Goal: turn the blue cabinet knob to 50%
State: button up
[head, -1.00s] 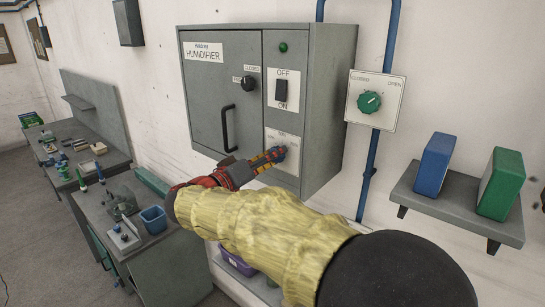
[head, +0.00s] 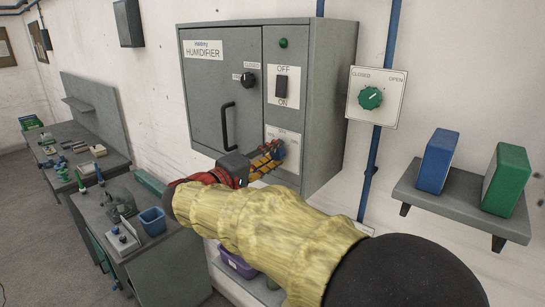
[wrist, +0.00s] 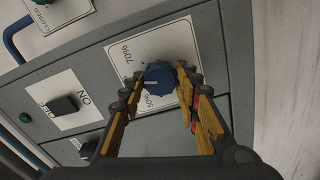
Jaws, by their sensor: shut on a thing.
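The blue cabinet knob (wrist: 160,78) sits on a white label plate low on the right side of the grey humidifier cabinet. In the wrist view my gripper (wrist: 161,87) has one finger on each side of the knob and is shut on it. A pale mark on the knob's face points left in that view, towards the side where the 70% and 50% labels are printed. In the head view my gripper (head: 272,155) reaches the plate (head: 289,142) from the lower left, and its fingers hide most of the knob (head: 280,148).
Above the plate is a black OFF/ON switch (head: 281,82) and a green lamp (head: 283,43). A black knob (head: 248,80) and door handle (head: 228,127) are to the left. A green knob (head: 370,98) and a shelf (head: 462,202) with two boxes are to the right.

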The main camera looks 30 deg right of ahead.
jog(key=n, duration=0.3)
jog(key=shift+n+p, duration=0.35)
jog(key=shift+n, duration=0.05)
jog(key=n+p, duration=0.1)
jog(key=n, duration=0.2)
jog(key=shift+n+p, duration=0.3)
jog(key=shift+p, duration=0.05)
jog(key=n+p, duration=0.2)
jog(key=n, duration=0.1)
jog(key=shift+n, duration=0.3)
jog(key=shift+f+n+p, duration=0.1)
jog(key=shift+n+p, duration=1)
jog(key=shift+n, duration=0.1)
jog(key=shift+f, duration=0.1)
jog(key=o, duration=1.2)
jog(key=shift+c, duration=0.2)
jog(key=v, duration=1.2)
